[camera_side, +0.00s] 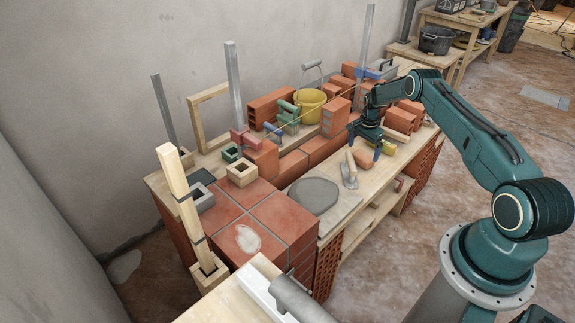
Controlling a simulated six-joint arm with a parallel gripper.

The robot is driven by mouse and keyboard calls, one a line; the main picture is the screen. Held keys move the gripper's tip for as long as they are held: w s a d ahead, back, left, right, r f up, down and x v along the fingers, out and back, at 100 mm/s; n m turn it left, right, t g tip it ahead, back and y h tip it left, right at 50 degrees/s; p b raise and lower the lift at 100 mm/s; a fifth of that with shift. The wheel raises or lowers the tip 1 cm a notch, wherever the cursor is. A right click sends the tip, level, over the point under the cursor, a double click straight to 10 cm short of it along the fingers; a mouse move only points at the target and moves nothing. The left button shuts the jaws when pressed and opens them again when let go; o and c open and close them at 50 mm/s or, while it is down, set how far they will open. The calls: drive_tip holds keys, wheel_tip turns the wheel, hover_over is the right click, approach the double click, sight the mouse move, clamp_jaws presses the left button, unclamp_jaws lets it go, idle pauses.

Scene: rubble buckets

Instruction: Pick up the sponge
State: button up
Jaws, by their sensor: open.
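A small yellow block (389,147), which looks like the sponge, lies on the wooden bench right of my gripper. My gripper (364,146) is open, with its dark blue fingers pointing down above the bench top. One finger is close to the left side of the yellow block; I cannot tell whether they touch. An orange-brown block (363,159) lies just below the fingers in the picture. Nothing is seen between the fingers. Part of the yellow block may be hidden by the near finger.
Red bricks (335,117) and a yellow bucket (310,103) stand behind. A wooden float (397,135) lies behind the yellow block. Upright metal posts (233,85) rise along the wall side.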

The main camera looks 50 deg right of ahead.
sight(362, 157)
drive_tip(key=shift+f, duration=2.4)
drive_tip(key=shift+c, duration=0.4)
drive_tip(key=c, duration=0.9)
